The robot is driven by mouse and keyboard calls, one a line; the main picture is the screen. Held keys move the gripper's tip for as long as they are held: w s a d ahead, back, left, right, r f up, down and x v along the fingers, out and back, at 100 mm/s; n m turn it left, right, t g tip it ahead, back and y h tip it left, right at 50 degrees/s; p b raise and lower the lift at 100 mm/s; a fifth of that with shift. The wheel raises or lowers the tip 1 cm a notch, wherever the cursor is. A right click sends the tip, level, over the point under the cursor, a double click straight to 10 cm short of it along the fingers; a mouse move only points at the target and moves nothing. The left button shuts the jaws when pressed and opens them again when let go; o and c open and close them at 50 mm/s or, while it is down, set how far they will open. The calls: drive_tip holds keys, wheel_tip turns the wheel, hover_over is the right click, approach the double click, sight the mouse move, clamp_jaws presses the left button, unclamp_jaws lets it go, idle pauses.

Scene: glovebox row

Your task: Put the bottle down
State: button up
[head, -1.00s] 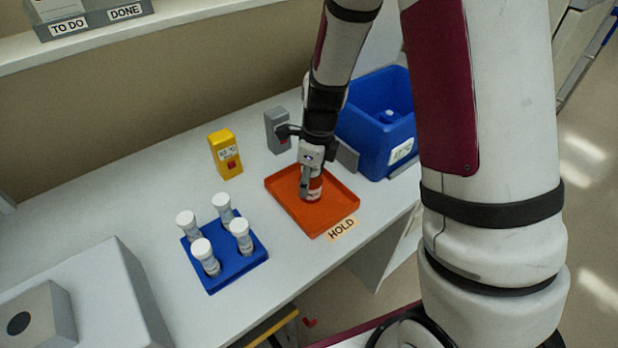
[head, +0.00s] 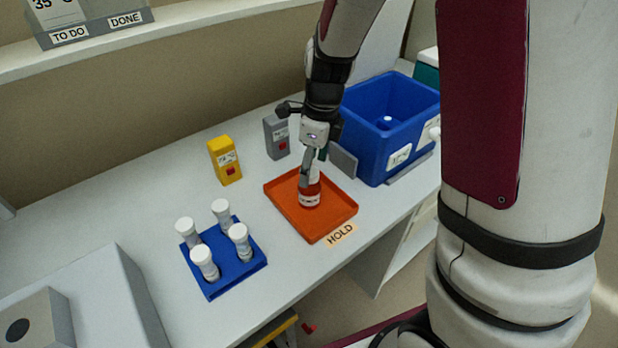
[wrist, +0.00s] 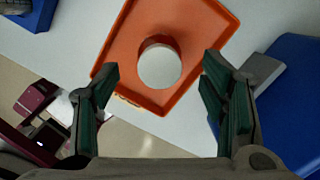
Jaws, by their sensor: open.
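The bottle (head: 309,197), with a red-orange body, a pale label band and a white cap, stands upright on the orange tray (head: 335,224) beside the HOLD label. The wrist view shows its round white cap (wrist: 160,67) from above, inside the tray (wrist: 217,28). My gripper (head: 314,166) is just above the bottle in the head view and partly hides its top. In the wrist view my gripper (wrist: 158,112) is open, its two green-padded fingers wide apart. The cap appears ahead of and between them, with nothing held.
A blue rack (head: 222,283) with several white-capped vials stands left of the tray. A yellow device (head: 225,161) and a grey device (head: 276,138) stand behind. A blue bin (head: 372,150) is at the right.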

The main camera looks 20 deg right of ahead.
drive_tip(key=r, duration=0.4)
drive_tip(key=shift+s+d+r, duration=0.15)
drive_tip(key=shift+d+r, duration=0.05)
drive_tip(key=shift+r, duration=0.15)
drive_tip(key=shift+s+r, duration=0.1)
drive_tip(key=shift+r, duration=0.25)
drive_tip(key=s+r+n+t, duration=0.2)
drive_tip(key=s+r+n, duration=0.5)
drive_tip(key=s+n, duration=0.3)
drive_tip(key=s+r+n+t+h, duration=0.1)
drive_tip(key=s+r+n, duration=0.6)
drive_tip(key=n, duration=0.8)
drive_tip(key=shift+s+d+r+n+t, duration=0.35)
drive_tip(key=shift+s+t, duration=0.35)
drive_tip(key=shift+s, duration=1.2)
drive_tip(key=shift+a+f, duration=0.1)
drive_tip(key=shift+f, duration=0.05)
